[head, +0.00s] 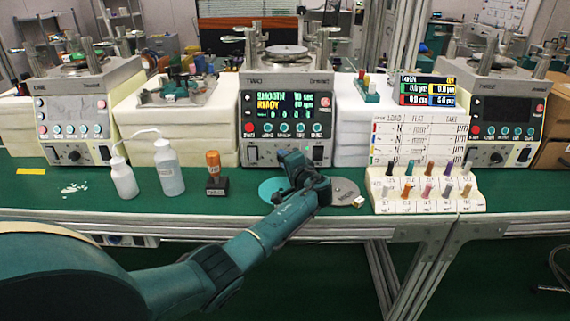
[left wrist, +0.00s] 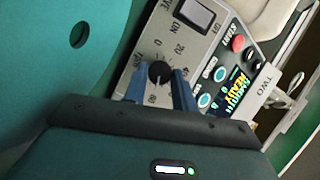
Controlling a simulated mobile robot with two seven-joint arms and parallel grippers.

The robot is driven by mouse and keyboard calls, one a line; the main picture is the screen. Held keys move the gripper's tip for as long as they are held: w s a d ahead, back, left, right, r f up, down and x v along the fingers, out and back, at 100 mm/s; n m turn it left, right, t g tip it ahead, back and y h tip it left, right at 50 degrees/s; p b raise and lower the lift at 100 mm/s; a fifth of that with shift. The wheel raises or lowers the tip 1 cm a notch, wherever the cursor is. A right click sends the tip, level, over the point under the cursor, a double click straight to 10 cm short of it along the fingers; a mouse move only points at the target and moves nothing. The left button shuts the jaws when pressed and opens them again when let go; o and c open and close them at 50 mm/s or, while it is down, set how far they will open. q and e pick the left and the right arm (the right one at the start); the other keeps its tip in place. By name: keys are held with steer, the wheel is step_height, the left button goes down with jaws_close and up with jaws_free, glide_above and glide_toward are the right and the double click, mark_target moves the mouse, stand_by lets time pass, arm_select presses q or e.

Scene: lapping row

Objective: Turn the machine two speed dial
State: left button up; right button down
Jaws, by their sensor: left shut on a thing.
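Machine two (head: 257,80) stands in the middle of the bench, its screen (head: 290,102) lit with "SMOOTH" and "READY". Its speed dial (left wrist: 159,71) is a black knob on the grey lower panel, ringed by printed numbers, in the left wrist view. My left gripper (left wrist: 160,82) has its two blue fingers shut on the knob, one on each side. In the head view my left gripper (head: 291,160) is at the machine's lower front and hides the dial. My right gripper is in neither view.
Two white bottles (head: 168,168) and an orange-handled stamp (head: 214,172) stand left of my arm. A teal disc (head: 272,188) and a grey disc (head: 346,190) lie below the gripper. A rack of coloured pegs (head: 425,202) stands right. Machine one (head: 75,115) and machine three (head: 500,110) flank.

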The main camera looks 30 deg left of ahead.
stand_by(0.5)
arm_select(q)
steer(key=o, duration=1)
